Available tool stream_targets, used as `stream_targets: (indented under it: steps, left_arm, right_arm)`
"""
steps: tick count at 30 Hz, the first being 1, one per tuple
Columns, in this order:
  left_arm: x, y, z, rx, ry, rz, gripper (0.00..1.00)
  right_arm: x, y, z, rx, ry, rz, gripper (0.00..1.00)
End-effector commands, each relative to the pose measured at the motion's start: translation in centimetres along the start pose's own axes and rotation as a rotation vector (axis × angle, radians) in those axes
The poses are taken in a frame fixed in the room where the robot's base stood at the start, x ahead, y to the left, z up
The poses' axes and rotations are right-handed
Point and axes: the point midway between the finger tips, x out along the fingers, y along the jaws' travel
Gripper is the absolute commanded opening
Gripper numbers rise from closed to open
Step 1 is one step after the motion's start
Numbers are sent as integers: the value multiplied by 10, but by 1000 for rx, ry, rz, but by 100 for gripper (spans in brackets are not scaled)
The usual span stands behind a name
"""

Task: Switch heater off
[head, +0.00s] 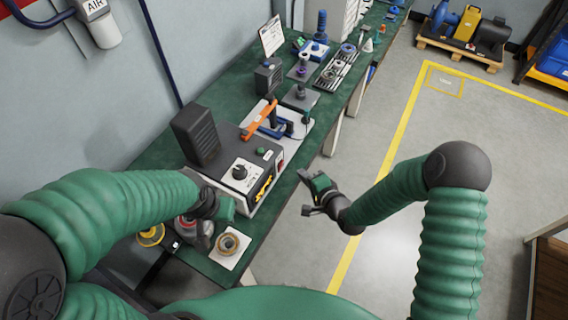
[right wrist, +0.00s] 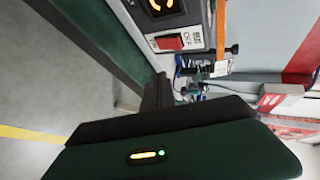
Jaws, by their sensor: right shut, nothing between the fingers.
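The heater is a grey box (head: 225,148) on the green bench in the head view, with a black knob, a green button and a display on its sloped front panel. Its red switch (head: 281,163) is at the right end of the front. In the right wrist view the red switch (right wrist: 168,43) shows close up beside an ON/OFF label; I cannot tell its position. My right gripper (head: 304,176) is shut and empty, in front of the bench edge, apart from the switch. In the right wrist view its dark fingers (right wrist: 160,85) point toward the switch. My left gripper (head: 226,207) is left of the heater's front; its jaws are unclear.
An orange-handled clamp device (head: 262,118) stands behind the heater. A ring part on a white card (head: 229,246) lies at the near bench edge. Several small fixtures stand farther along the bench. The floor right of the bench is clear around the yellow line (head: 398,150).

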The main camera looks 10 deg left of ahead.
Motion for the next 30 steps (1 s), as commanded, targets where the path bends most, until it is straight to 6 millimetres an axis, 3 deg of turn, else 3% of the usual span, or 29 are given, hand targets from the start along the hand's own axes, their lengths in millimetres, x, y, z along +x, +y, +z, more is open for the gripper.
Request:
stream_targets:
  steps: [9,30]
  left_arm:
    - [2,0,0,-1,0,0,26]
    - [2,0,0,0,0,0,26]
  right_arm:
    - [20,-15,15,0,-2,-1,0]
    - [22,-16,16,1,0,-1,0]
